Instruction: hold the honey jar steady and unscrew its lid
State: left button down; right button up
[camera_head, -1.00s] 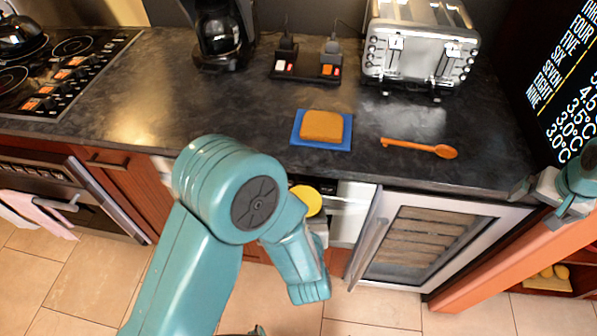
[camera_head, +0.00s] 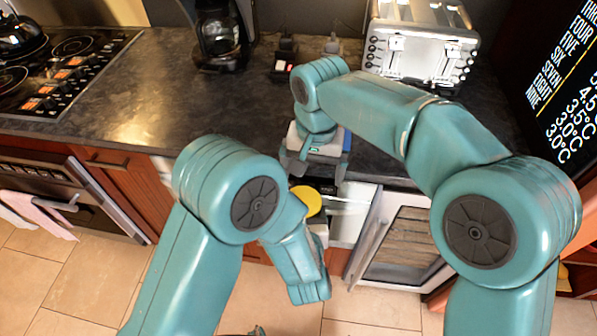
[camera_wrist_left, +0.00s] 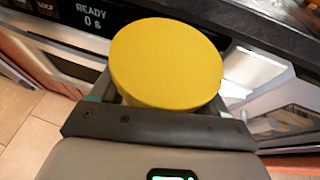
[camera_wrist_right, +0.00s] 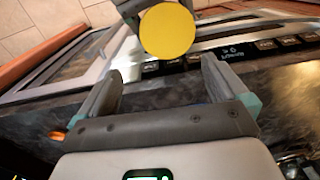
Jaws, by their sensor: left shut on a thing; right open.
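The honey jar shows only its round yellow lid (camera_head: 306,200) in the head view, in front of the counter edge. The lid fills the middle of the left wrist view (camera_wrist_left: 166,62) and shows at the top of the right wrist view (camera_wrist_right: 167,30). The jar's body is hidden beneath it. My left gripper (camera_head: 318,230) is shut on the jar below the lid; its fingertips are mostly hidden. My right gripper (camera_head: 313,176) is open and empty above the counter's front edge, just behind the lid and apart from it. Its fingers (camera_wrist_right: 160,80) point towards the lid.
The dark counter (camera_head: 150,90) lies behind the jar. A toaster (camera_head: 420,45) and coffee maker (camera_head: 217,35) stand at its back. My right arm covers most of the blue board (camera_head: 347,141). A glass-fronted cabinet door (camera_head: 400,245) is right of the jar.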

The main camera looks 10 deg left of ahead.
jog(key=shift+s+a+f, duration=0.1)
jog(key=shift+s+a, duration=0.25)
jog(key=shift+a, duration=0.25)
jog(key=shift+s+a, duration=0.3)
jog(key=shift+a, duration=0.3)
jog(key=shift+a+f, duration=0.1)
jog(key=shift+f, duration=0.2)
notch_tip(320, 180, down, 8)
jog(key=shift+s+r, duration=0.1)
jog(key=shift+r, duration=0.15)
jog(key=shift+c, duration=0.3)
jog(key=c, duration=1)
